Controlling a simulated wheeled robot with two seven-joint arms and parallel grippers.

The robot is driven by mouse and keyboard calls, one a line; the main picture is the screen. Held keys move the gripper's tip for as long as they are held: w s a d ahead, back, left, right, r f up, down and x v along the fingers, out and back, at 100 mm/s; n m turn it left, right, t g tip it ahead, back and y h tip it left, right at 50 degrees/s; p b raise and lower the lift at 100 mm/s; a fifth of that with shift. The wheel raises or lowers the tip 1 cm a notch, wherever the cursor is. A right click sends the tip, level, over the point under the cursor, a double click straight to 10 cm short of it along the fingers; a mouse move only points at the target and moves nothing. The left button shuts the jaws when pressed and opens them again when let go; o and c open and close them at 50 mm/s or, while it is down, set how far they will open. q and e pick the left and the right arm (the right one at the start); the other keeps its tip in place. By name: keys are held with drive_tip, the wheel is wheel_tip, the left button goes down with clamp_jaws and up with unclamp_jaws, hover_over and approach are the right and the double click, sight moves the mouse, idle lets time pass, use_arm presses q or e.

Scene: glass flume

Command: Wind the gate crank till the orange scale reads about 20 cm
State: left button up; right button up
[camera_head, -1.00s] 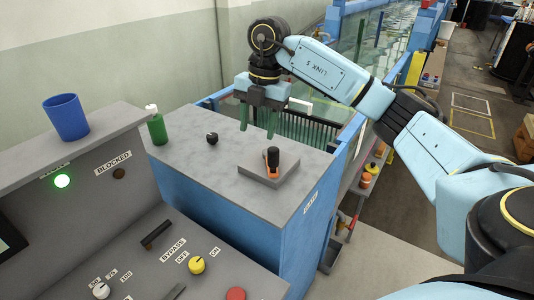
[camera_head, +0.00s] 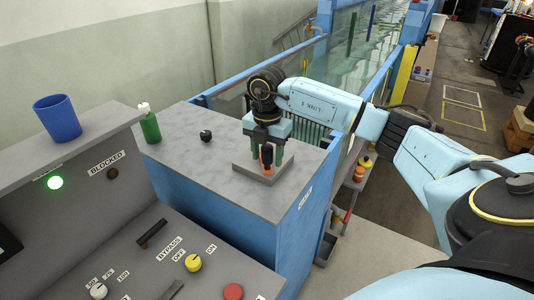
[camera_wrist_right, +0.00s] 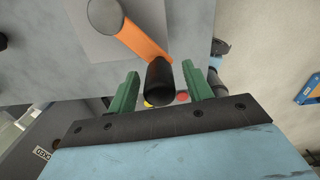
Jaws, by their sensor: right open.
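The gate crank has an orange arm (camera_wrist_right: 145,45) and a black upright knob (camera_wrist_right: 160,84), on a square grey plate on the grey counter. In the head view the crank's black knob (camera_head: 266,157) stands between the green fingers. My right gripper (camera_head: 267,152) is open, with one finger on each side of the knob. The right wrist view shows the open right gripper (camera_wrist_right: 158,88) with a gap beside the knob on both sides. The orange scale cannot be made out. My left gripper is not in view.
A green bottle (camera_head: 149,124) and a small black knob (camera_head: 206,135) stand on the counter left of the crank. A blue cup (camera_head: 58,118) sits on the control panel, which has a lit green lamp (camera_head: 55,183). The glass flume (camera_head: 350,50) is behind.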

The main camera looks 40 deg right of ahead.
drive_tip(key=shift+f, duration=0.35)
clamp_jaws()
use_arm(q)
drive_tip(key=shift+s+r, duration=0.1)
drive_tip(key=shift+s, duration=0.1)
